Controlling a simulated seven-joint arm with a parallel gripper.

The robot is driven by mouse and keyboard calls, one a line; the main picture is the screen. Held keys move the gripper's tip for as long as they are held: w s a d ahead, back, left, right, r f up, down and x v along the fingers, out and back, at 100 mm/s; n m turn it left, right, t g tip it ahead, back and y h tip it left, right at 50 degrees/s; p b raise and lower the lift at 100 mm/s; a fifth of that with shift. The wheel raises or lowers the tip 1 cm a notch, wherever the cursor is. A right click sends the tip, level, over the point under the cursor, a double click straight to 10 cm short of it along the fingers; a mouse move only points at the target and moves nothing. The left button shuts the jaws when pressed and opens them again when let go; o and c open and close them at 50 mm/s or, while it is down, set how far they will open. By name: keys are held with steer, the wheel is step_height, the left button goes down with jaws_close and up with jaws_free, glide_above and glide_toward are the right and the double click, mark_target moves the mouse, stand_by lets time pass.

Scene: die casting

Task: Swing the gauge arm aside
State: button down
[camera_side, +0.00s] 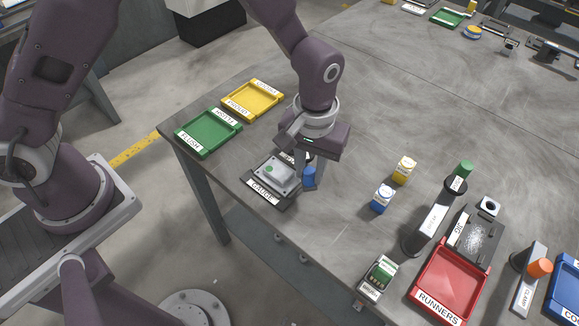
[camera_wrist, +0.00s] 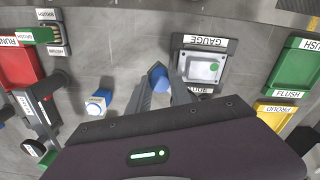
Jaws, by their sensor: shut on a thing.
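The gauge (camera_side: 262,197) is a dark plate near the table's front edge, labelled GAUGE. A grey metal block with a green dot (camera_side: 280,174) sits on it; the gauge also shows in the wrist view (camera_wrist: 204,42). A blue knob (camera_side: 309,177) stands at the gauge's right side in the side view, apparently the gauge arm's handle. My gripper (camera_wrist: 159,73) is shut on this blue knob (camera_wrist: 159,80), which shows between the fingers in the wrist view. The rest of the gauge arm is mostly hidden by my gripper.
Green FLUSH tray (camera_side: 208,147) and yellow tray (camera_side: 253,113) lie left of and behind the gauge. Blue (camera_side: 382,199) and yellow (camera_side: 404,171) bottles stand to the right, before a jig (camera_side: 478,240) and red RUNNERS tray (camera_side: 447,284).

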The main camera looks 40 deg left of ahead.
steer(key=w+d+n, duration=0.2)
steer(key=w+n, duration=0.9)
steer(key=w, duration=0.3)
steer(key=shift+w+d+n, duration=0.25)
steer(key=shift+d+n, duration=0.05)
steer(key=shift+w, duration=0.1)
steer(key=c, duration=1.2)
jaws_free()
steer(key=shift+o, duration=0.2)
step_height(320, 180, up, 7)
